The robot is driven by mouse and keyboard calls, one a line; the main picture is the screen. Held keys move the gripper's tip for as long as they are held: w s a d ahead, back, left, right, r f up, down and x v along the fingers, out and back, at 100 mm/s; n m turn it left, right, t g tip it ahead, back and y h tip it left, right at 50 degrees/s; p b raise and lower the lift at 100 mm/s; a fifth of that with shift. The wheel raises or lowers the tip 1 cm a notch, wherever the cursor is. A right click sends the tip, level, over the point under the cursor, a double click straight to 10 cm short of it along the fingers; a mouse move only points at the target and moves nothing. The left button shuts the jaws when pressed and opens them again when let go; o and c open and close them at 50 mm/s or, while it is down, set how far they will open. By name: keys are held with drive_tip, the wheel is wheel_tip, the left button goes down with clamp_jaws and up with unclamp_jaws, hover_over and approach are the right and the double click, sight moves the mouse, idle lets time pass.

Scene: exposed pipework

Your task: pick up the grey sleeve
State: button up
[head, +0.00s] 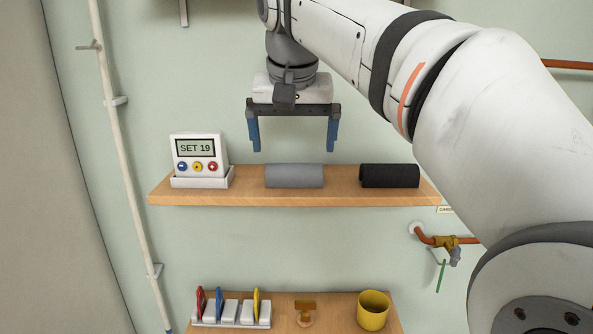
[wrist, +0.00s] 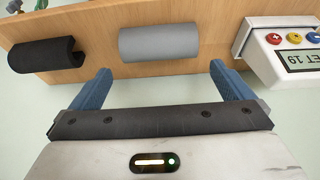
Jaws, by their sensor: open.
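The grey sleeve (head: 294,176) is a short grey cylinder lying on its side on the upper wooden shelf, between a thermostat and a black sleeve. It also shows in the wrist view (wrist: 159,42), ahead of the fingers. My gripper (head: 293,147) is open and empty, with its two blue fingers pointing down above the grey sleeve in the head view. In the wrist view the fingers (wrist: 160,78) are spread wider than the sleeve's length and do not touch it.
The black sleeve (head: 389,176) lies on the shelf (head: 245,196) to the right. The thermostat (head: 198,154) reading SET 19 stands left in a white holder. Below are a lower shelf with a yellow cup (head: 373,310) and coloured tags (head: 219,303). A copper pipe with a valve (head: 446,241) is at right.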

sight(294, 164)
drive_tip(key=x, duration=0.6)
drive_tip(key=shift+f+p, duration=0.1)
drive_tip(key=shift+p, duration=0.3)
drive_tip(key=shift+s, duration=0.1)
drive_tip(key=shift+c, duration=0.2)
drive_tip(key=c, duration=0.6)
drive_tip(key=shift+c, duration=0.2)
